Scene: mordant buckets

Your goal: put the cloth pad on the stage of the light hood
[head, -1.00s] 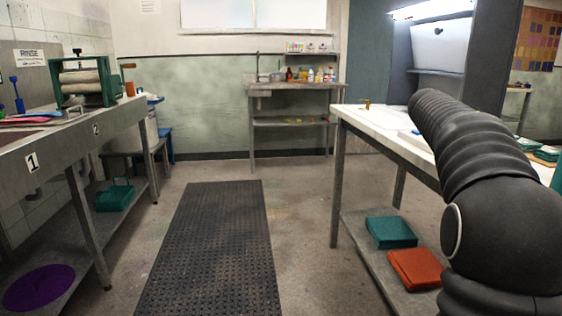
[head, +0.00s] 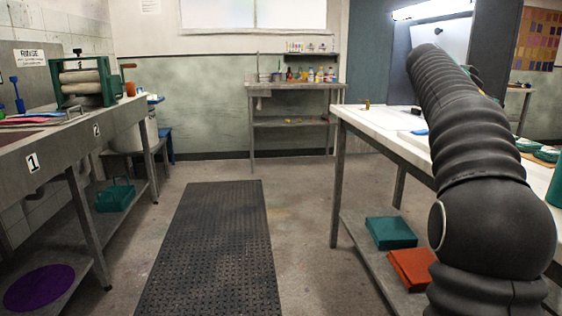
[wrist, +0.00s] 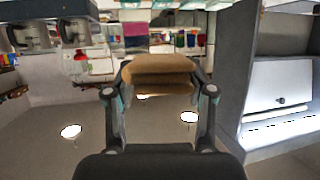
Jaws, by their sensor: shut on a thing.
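In the wrist view, which looks upside down, my gripper (wrist: 159,92) is shut on the tan cloth pad (wrist: 158,66), which spans the gap between the fingertips. In the head view my dark arm hides the gripper and the pad. The light hood (head: 397,55) stands at the back right, with a bright strip light at its top and a pale knobbed panel below it. In the wrist view the hood (wrist: 236,75) is to the right of the pad and apart from it. I cannot make out its stage clearly.
A white-topped table (head: 378,122) runs along the right, partly behind my arm, with teal (head: 391,232) and orange (head: 408,266) stacks on its lower shelf. A grey bench (head: 60,150) lines the left. The floor mat (head: 215,240) between them is clear.

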